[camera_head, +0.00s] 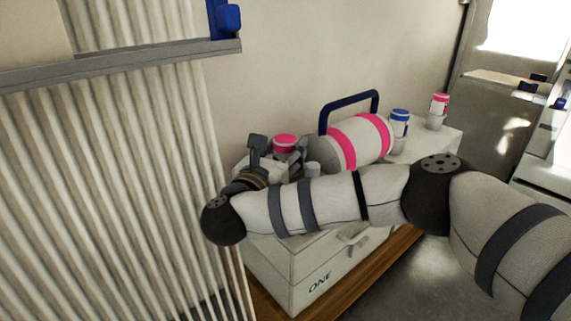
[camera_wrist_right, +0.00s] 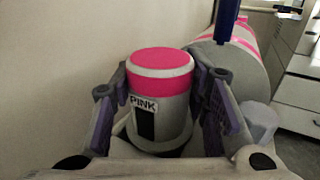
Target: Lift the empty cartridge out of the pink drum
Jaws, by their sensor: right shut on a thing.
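The pink drum (camera_head: 325,150) is a pale cylinder lying on its side with pink bands and a dark blue handle. It also shows in the wrist view (camera_wrist_right: 235,75). A grey cartridge with a pink top (camera_head: 286,142) stands upright by the drum's left end. In the wrist view the cartridge (camera_wrist_right: 172,110) has a PINK label above a dark strip. My right gripper (camera_head: 278,152) is shut on this cartridge, one finger on each side. Its base is hidden, so I cannot tell what it rests in. My left gripper is not in view.
A blue-topped cartridge (camera_head: 400,117) and another pink-topped one (camera_head: 439,103) stand right of the drum on the white cabinet (camera_head: 300,268). A small pale knob (camera_head: 312,169) sits before the drum. The wall is close behind; a ribbed panel (camera_head: 110,190) stands at left.

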